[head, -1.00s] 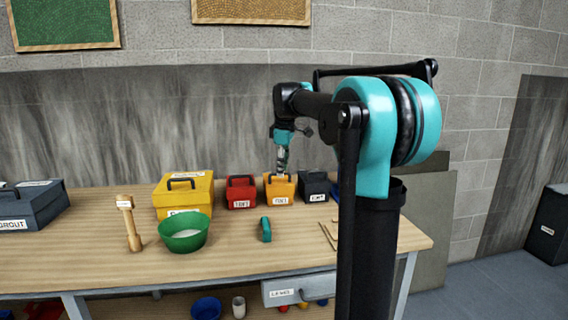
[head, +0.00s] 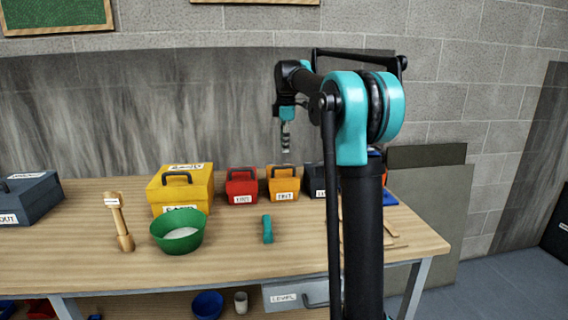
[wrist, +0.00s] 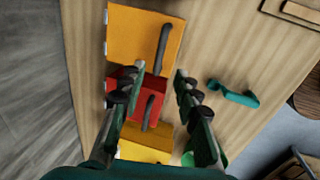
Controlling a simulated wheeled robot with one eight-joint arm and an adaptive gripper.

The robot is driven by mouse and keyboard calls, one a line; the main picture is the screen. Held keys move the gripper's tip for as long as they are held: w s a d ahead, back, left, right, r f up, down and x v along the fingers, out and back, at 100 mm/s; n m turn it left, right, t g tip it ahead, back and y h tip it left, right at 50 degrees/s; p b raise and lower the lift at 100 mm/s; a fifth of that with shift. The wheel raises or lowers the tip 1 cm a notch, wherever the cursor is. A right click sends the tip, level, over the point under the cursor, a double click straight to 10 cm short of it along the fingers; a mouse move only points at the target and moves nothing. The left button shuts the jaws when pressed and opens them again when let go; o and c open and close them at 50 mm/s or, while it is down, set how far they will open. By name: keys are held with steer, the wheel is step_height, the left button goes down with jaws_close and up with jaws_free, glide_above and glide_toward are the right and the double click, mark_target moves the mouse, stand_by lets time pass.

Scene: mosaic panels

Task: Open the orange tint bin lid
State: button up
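The orange tint bin (head: 284,188) stands on the workbench with a dark handle on top and a white label in front. Its lid looks shut. In the wrist view the orange bin (wrist: 130,35) is at the top, with its handle (wrist: 163,47) just ahead of my fingertips. My gripper (head: 286,153) hangs above the bin, apart from the handle in the head view. In the wrist view my gripper (wrist: 159,69) is open, its two fingers spread with nothing between them.
A red bin (head: 242,188) and a yellow box (head: 181,188) stand left of the orange bin. A dark bin (head: 316,180) stands close on its right, partly behind my arm. A loose teal handle (head: 267,229) and a green bowl (head: 178,233) lie in front.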

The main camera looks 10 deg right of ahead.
mark_target(284, 167)
steer(key=f, duration=0.2)
steer(key=w+f, duration=0.1)
steer(key=f, duration=0.5)
steer(key=shift+w+f, duration=0.25)
steer(key=shift+w, duration=0.05)
steer(key=shift+c, duration=0.2)
jaws_close()
